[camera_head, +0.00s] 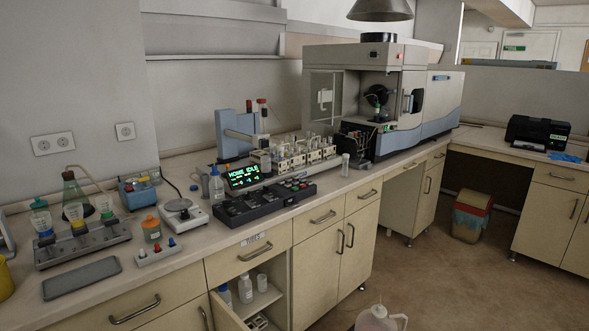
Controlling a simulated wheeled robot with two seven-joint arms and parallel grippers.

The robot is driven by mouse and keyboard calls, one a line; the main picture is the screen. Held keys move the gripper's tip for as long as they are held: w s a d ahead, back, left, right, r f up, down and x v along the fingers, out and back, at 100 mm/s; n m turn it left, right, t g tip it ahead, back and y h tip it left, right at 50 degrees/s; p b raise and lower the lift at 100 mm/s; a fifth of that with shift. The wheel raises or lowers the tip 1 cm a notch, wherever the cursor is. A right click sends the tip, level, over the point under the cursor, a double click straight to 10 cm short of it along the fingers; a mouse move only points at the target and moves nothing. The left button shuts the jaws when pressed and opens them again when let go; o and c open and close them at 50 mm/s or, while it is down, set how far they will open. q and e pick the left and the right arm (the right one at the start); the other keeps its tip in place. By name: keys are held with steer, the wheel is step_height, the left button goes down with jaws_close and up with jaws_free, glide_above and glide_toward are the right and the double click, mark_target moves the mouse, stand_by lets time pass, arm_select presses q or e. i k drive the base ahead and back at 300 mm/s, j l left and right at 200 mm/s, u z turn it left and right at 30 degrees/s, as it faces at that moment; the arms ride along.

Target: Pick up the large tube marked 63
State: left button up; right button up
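Several tubes stand in a pale rack (292,163) on the bench, in front of the blue-grey sampler arm (240,127). One lone light tube-like vessel (345,165) stands on the bench just right of the rack. Any markings on the tubes are too small to read, so I cannot tell which one bears 63. Neither of my grippers is in view.
A black panel with a green display (244,175) and a dark keypad unit (265,201) sit before the rack. The large spectrometer (400,95) is behind right. Flasks (75,196) and a scale (183,214) are at left. A lower cabinet door (226,312) stands open.

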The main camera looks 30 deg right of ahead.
mark_target(345, 161)
steer(key=l+u, duration=0.35)
steer(key=l, duration=0.15)
steer(key=l+u, duration=0.4)
steer(key=l, duration=0.15)
steer(key=l+u, duration=0.35)
steer(key=l, duration=0.15)
steer(key=k, duration=0.05)
